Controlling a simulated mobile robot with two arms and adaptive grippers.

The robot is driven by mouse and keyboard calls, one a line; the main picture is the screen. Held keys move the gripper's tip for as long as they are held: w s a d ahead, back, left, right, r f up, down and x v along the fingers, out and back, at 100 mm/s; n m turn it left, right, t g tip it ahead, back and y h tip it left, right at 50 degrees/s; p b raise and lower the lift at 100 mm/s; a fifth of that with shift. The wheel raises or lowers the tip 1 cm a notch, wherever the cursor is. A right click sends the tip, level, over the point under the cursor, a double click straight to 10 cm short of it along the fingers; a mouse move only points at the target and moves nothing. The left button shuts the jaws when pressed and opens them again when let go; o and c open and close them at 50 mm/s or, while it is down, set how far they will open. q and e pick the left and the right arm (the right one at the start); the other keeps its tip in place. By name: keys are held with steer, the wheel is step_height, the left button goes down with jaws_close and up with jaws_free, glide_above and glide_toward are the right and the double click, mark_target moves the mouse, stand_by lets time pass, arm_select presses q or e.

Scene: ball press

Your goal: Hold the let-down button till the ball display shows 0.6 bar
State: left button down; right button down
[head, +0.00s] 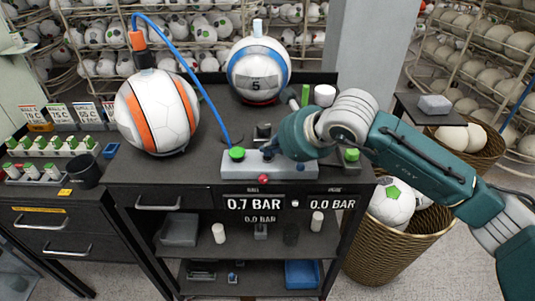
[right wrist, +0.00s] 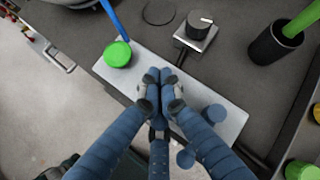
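The ball display (head: 253,204) on the bench front reads 0.7 BAR. A second display (head: 332,204) to its right reads 0.0 BAR. The light grey button panel (head: 230,169) has a green button (head: 237,154) at its left; it also shows in the right wrist view (right wrist: 117,54). A red button (head: 263,179) sits at the panel's front. My right gripper (head: 271,150) is over the middle of the panel, its fingers together (right wrist: 165,76) and pointing down. What lies under the fingertips is hidden, and I cannot tell if they touch a button. My left gripper is out of view.
An orange and white ball (head: 158,113) with a blue hose (head: 190,68) stands at the left. Another ball (head: 259,73) stands behind. A black knob (right wrist: 200,21) and a black cup (right wrist: 272,47) are near the panel. A ball basket (head: 385,250) is at the right.

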mark_target(269, 158)
stand_by(0.5)
steer(key=shift+r, duration=0.9)
steer(key=shift+r+p, duration=0.95)
steer(key=shift+r, duration=1.6)
steer(key=shift+f, duration=0.1)
